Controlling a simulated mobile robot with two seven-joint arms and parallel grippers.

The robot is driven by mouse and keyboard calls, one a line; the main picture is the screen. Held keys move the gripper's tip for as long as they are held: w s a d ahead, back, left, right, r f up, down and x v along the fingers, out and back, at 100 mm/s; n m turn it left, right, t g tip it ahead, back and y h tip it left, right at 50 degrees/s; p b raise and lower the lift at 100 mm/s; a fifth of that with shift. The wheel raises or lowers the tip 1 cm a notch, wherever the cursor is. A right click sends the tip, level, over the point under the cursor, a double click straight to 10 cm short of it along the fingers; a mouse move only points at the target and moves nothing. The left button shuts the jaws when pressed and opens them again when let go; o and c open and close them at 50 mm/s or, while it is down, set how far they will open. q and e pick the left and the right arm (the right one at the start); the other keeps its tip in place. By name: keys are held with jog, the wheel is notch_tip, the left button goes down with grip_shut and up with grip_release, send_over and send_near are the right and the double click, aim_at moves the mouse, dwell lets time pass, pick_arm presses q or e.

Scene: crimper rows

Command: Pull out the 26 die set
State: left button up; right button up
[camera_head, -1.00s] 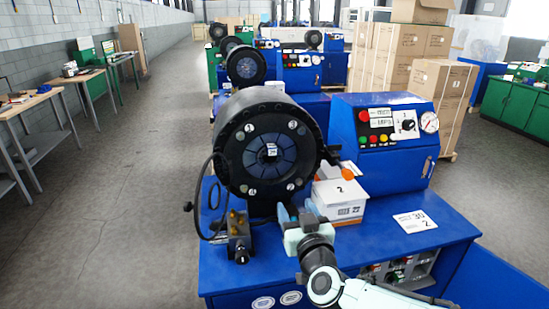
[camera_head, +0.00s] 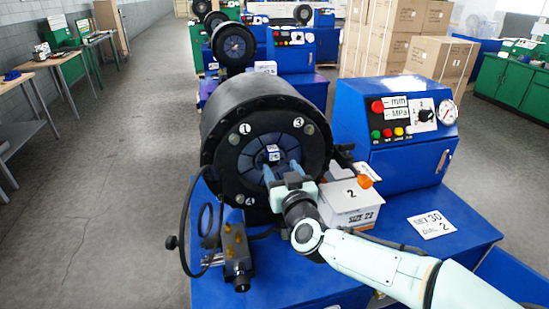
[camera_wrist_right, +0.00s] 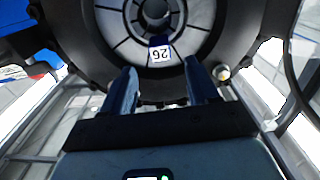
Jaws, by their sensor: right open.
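The 26 die set (camera_head: 291,149) is a ring of dark blue-grey segments in the round black crimper head (camera_head: 222,137). A small white tag on its lower inner edge reads 26, and it shows upside down in the right wrist view (camera_wrist_right: 161,54). My right gripper (camera_head: 281,172) is open, its two blue fingers pointing at the lower part of the die face. In the right wrist view the fingers (camera_wrist_right: 162,80) stand on either side below the tag, with nothing between them. Whether the fingertips touch the die face I cannot tell. My left gripper is not in view.
A white box (camera_head: 352,207) marked 2 stands on the blue bench right of my gripper. A control panel (camera_head: 396,120) with buttons and a gauge is behind it. A white card (camera_head: 432,226) lies at right. A black valve with a hose (camera_head: 237,255) sits front left.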

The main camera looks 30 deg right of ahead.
aim_at(275, 155)
jog(key=shift+x, duration=3.8)
jog(key=shift+c, duration=0.3)
grip_shut()
jog(key=shift+a, duration=0.1)
jog(key=shift+r, duration=0.3)
jog(key=shift+v, duration=2.4)
jog(key=shift+p+v, duration=0.35)
jog(key=shift+v, duration=1.95)
